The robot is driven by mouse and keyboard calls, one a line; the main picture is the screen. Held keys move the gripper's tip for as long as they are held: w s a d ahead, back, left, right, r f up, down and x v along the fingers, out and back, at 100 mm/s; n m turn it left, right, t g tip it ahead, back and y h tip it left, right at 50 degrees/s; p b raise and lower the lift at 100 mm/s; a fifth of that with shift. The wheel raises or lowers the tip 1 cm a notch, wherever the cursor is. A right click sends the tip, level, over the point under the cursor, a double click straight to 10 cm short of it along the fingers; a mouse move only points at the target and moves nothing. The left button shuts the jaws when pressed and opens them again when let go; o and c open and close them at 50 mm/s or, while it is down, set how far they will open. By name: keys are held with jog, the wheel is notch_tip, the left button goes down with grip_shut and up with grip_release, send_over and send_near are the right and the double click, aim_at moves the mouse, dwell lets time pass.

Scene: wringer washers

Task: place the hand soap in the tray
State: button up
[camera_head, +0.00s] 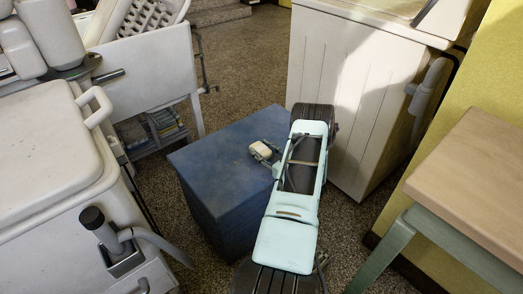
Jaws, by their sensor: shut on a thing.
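The hand soap (260,149) looks like a small cream block with rounded edges. It is over the top of the blue box, right of its middle. My gripper (265,154) is small in the view at the end of my pale teal arm and is shut on the soap. Whether the soap touches the box top or is held just above it, I cannot tell. I cannot make out the tray for sure. A white slotted, tray-like piece (150,15) shows at the upper left, cut by the frame's top edge.
The blue box (217,152) stands on the speckled floor (238,60). White washers stand at the left (45,150) and upper right (335,85). A wood-topped table (480,170) is at the right. Open floor lies behind the box.

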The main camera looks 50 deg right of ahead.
jog(key=o, duration=1.2)
jog(key=shift+o, duration=0.2)
